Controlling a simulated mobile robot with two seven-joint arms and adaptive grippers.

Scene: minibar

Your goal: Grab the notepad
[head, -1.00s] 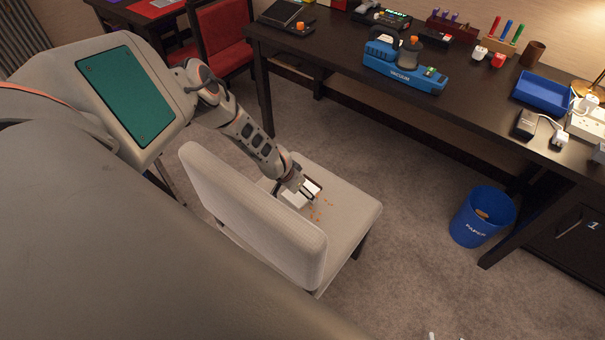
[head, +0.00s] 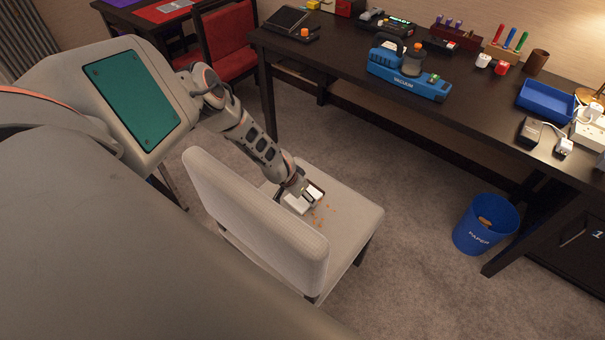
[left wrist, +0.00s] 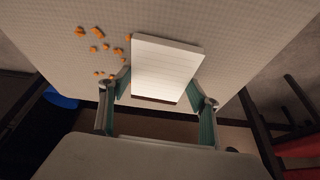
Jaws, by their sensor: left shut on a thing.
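The notepad is a white lined pad (left wrist: 166,68) in the left wrist view. It also shows in the head view (head: 303,201), over the seat of the light grey chair (head: 348,215). My left gripper (head: 304,198) is shut on the notepad, with one finger at each side of it. In the left wrist view, the fingers of my left gripper (left wrist: 160,90) press against the pad's left and right edges. I cannot tell whether the pad touches the seat. My right gripper is not in view.
Orange crumbs (left wrist: 97,40) lie on the seat beside the pad. The chair's backrest (head: 262,222) stands close to my left arm. A blue paper bin (head: 484,225) stands on the carpet at right.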

